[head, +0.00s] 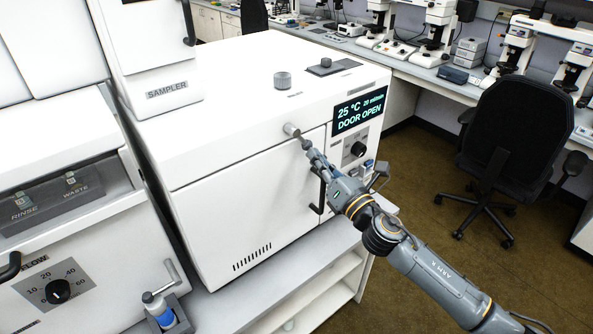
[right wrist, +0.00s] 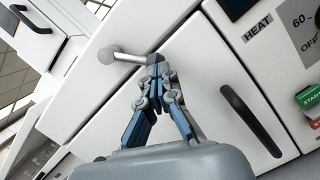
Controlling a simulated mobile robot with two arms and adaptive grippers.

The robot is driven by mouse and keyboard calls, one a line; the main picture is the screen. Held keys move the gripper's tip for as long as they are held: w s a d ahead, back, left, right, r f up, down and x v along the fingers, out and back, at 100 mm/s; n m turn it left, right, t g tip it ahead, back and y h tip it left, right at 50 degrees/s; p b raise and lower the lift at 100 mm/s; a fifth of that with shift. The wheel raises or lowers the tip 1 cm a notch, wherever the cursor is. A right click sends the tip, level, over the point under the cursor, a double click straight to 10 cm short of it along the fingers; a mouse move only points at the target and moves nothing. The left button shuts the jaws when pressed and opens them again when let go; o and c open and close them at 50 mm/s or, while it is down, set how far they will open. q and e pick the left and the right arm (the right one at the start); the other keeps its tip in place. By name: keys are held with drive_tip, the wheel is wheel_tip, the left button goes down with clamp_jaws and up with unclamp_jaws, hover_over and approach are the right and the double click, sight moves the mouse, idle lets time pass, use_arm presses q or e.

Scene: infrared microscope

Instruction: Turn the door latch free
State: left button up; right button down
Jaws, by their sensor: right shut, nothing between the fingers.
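The door latch (head: 291,129) is a light grey round hub with a short lever, at the top edge of the white cabinet's front. The door (head: 235,195) looks flush with the cabinet front. My left gripper is not in view.
A black door handle (head: 318,190) stands out close beside my right gripper. The display (head: 360,112) reads 25 °C and DOOR OPEN. A black knob (head: 358,149) sits below it. The sampler (head: 155,60) stands at left, and a black chair (head: 515,140) at right.

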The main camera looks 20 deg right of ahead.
use_arm(q)
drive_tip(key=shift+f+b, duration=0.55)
drive_tip(key=shift+b, duration=0.05)
use_arm(e)
drive_tip(key=shift+w+d+r+n+y, duration=0.1)
drive_tip(key=shift+d+r+n+y, duration=0.2)
drive_tip(key=shift+n, duration=0.45)
drive_tip(key=shift+w+d+r+n+y, duration=0.15)
drive_tip(key=shift+d+n+y, duration=0.15)
drive_tip(key=shift+n, duration=0.4)
drive_tip(key=shift+w+d+r+n+y, duration=0.1)
drive_tip(key=shift+d+r+n+y, duration=0.15)
drive_tip(key=shift+n, duration=0.5)
idle(0.4)
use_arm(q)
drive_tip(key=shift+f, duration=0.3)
use_arm(e)
drive_tip(key=shift+w+d+r+n+g+y, duration=0.15)
drive_tip(key=shift+d+r+n+y, duration=0.15)
drive_tip(key=shift+n, duration=0.5)
drive_tip(key=shift+d+r+n+g+y, duration=0.2)
drive_tip(key=shift+r+n, duration=0.15)
drive_tip(key=shift+n, duration=0.45)
idle(1.8)
use_arm(q)
drive_tip(key=shift+b, duration=0.3)
